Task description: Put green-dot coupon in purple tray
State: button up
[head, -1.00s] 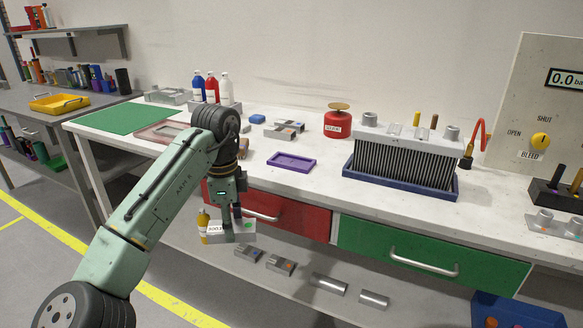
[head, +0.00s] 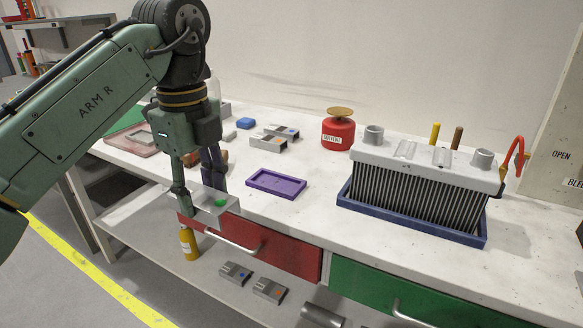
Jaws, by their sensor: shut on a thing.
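The green-dot coupon (head: 221,206) is a pale grey block with a green dot on its right part. My gripper (head: 198,187) points down and is shut on it. The coupon is at the bench's front edge, above the red drawer and left of the tray. I cannot tell how far it is above the bench top. The purple tray (head: 276,195) is a shallow rectangle on the white bench and looks empty. My fingers hide part of the coupon.
Grey blocks (head: 270,142) lie behind the tray. A red solvent can (head: 338,134) stands farther back. A finned block (head: 415,190) sits in a blue tray on the right. Below are the red drawer (head: 285,254), a yellow bottle (head: 188,243) and marked coupons (head: 236,273) on a shelf.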

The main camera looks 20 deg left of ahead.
aim_at(276, 184)
jog(key=i, duration=0.85)
